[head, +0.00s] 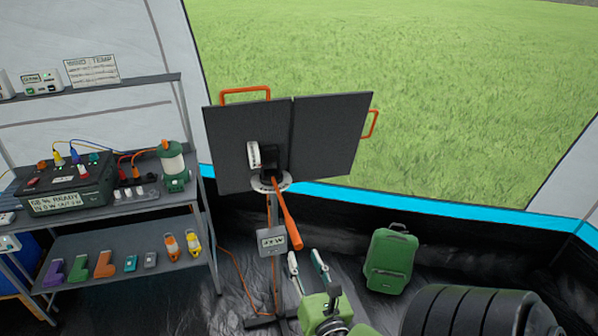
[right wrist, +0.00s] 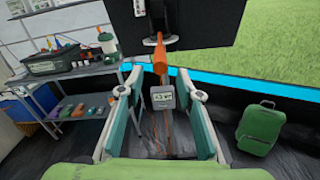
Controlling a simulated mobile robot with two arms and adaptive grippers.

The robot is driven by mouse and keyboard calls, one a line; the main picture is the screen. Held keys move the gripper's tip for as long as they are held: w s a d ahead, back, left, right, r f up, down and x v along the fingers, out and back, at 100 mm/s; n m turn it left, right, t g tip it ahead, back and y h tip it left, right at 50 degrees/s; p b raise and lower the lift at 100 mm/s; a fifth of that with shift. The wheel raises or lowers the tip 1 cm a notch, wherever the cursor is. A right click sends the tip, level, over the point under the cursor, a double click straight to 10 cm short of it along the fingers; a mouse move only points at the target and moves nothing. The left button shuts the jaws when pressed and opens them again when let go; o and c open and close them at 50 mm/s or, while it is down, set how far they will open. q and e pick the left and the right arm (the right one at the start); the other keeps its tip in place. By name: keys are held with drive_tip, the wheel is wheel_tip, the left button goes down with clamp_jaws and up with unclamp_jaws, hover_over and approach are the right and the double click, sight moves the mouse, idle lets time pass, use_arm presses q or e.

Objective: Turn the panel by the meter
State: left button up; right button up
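The dark two-leaf panel (head: 330,135) stands on a post, its back towards me, with orange handles at its top and right edges. It also shows in the right wrist view (right wrist: 205,22). A long orange lever (head: 287,215) slants down from the mount below the panel; its end shows in the right wrist view (right wrist: 160,60). The small grey meter (head: 272,241) is on the post; its digits are too small to read surely. My right gripper (head: 305,257) is open and empty, below the lever's end and apart from it. In its wrist view the meter (right wrist: 163,97) shows between the fingers (right wrist: 158,76). My left gripper is out of view.
A metal shelf (head: 130,212) at left holds a power box (head: 68,188), a green lantern (head: 174,165) and several small items. A green suitcase (head: 390,258) stands on the floor to the right. An orange cable runs along the floor by the post.

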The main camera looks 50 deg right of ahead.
drive_tip(key=shift+v, duration=1.7)
